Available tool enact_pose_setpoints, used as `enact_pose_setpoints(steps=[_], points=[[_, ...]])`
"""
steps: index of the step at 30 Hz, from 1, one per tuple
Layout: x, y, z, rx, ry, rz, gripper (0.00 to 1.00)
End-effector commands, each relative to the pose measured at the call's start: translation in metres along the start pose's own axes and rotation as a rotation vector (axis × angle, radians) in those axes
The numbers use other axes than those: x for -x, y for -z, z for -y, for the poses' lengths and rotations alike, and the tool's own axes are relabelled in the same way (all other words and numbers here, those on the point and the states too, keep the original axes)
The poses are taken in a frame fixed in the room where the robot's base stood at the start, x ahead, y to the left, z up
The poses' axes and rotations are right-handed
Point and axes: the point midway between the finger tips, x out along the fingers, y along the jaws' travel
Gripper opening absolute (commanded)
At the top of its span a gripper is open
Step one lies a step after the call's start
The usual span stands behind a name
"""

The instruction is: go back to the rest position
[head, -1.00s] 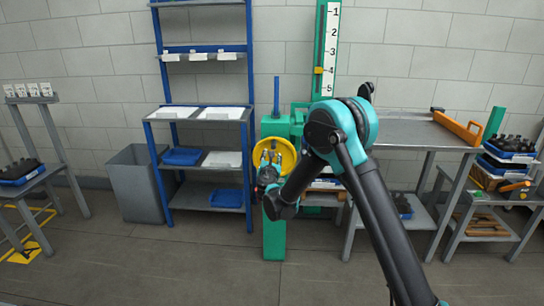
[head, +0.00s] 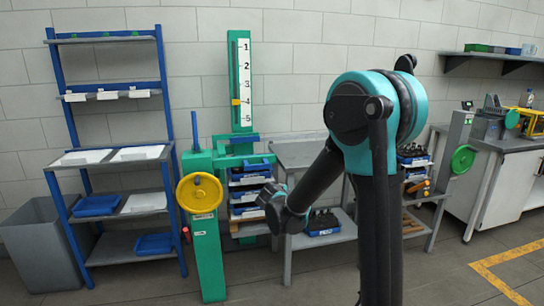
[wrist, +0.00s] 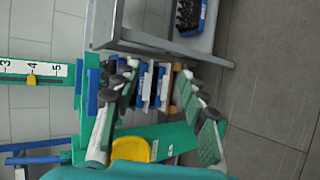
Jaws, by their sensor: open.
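My gripper (wrist: 155,125) shows in the wrist view with its two fingers spread wide apart. It is open, and nothing is held between the fingers. In the head view my arm is bent, with its wrist end low in front of the grey table; the fingers cannot be made out there. Dark bottles stand in a blue tray (head: 323,231) on the low shelf under the table, and more stand in a tray (head: 413,160) farther right.
A green post with a yellow wheel (head: 199,192) stands left of my arm. A blue shelf rack (head: 177,220) and grey bin (head: 45,235) are farther left. A workbench (head: 500,145) is at the right. Floor with yellow marking (head: 490,262) is clear at lower right.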

Motion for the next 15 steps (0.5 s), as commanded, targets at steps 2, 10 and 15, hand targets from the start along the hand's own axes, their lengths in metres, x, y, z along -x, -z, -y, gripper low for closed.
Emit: enact_pose_setpoints(steps=[2, 10, 15], points=[[0.014, -0.043, 0.023, -0.154, 0.082, 0.031, 0.43], [0.076, -0.14, 0.117, -0.683, 0.343, 0.141, 0.43], [0.126, -0.171, 0.182, -1.012, 0.497, 0.22, 0.43]])
